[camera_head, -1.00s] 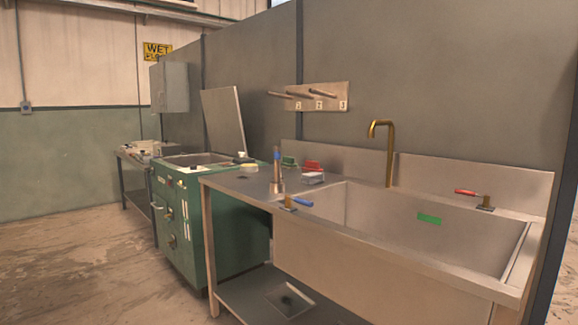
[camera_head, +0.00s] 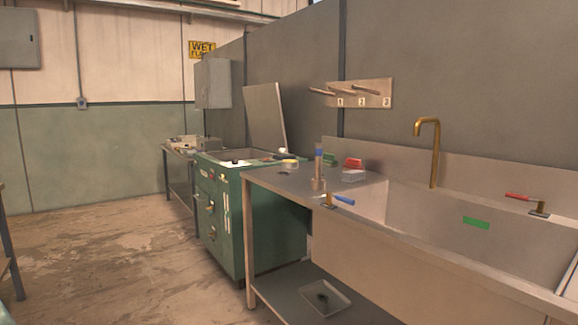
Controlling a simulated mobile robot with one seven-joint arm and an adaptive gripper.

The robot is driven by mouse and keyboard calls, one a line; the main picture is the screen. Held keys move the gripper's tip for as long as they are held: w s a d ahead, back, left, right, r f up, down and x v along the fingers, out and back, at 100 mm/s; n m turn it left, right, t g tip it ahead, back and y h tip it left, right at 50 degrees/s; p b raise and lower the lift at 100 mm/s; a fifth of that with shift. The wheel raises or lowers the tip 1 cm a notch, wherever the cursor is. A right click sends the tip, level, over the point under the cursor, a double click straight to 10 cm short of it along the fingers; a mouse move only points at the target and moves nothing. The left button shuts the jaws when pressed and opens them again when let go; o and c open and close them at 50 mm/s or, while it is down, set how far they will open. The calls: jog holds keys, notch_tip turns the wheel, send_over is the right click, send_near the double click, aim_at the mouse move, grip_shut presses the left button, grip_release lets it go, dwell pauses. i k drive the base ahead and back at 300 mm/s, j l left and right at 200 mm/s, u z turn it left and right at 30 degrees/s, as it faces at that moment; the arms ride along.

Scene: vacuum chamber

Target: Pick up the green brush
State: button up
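A small green brush (camera_head: 330,159) lies on the steel counter at the back, near the wall and left of a similar red brush (camera_head: 353,163). It is partly hidden behind an upright metal cylinder with a blue band (camera_head: 319,168). My gripper is not in view.
The steel sink counter (camera_head: 270,180) has a deep basin, a brass faucet (camera_head: 434,150), and blue-handled (camera_head: 343,200) and red-handled (camera_head: 518,197) valves. A green cabinet (camera_head: 262,225) stands left of it. A tray (camera_head: 325,298) lies on the lower shelf. The floor (camera_head: 130,260) at left is open.

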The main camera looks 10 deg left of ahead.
aim_at(329, 160)
jog(key=i+j+u, duration=0.85)
jog(key=i+u, duration=0.45)
jog(key=i, duration=0.9)
jog(key=i+j, duration=0.15)
jog(key=i, duration=0.6)
jog(key=i+z, duration=0.45)
jog(key=i+j+z, duration=0.2)
jog(key=z, duration=0.2)
jog(key=i+j+z, duration=0.3)
jog(key=z, duration=0.15)
jog(key=i+j+z, duration=0.25)
jog(key=z, duration=0.2)
jog(key=i+j+z, duration=0.15)
jog(key=j+z, duration=0.25)
jog(key=j, duration=0.15)
jog(key=i+j+z, duration=0.15)
jog(key=j+z, duration=0.15)
jog(key=i+j+z, duration=0.15)
jog(key=j+z, duration=0.2)
jog(key=i+l, duration=0.7)
jog(key=k+l+z, duration=0.05)
jog(key=l, duration=0.1)
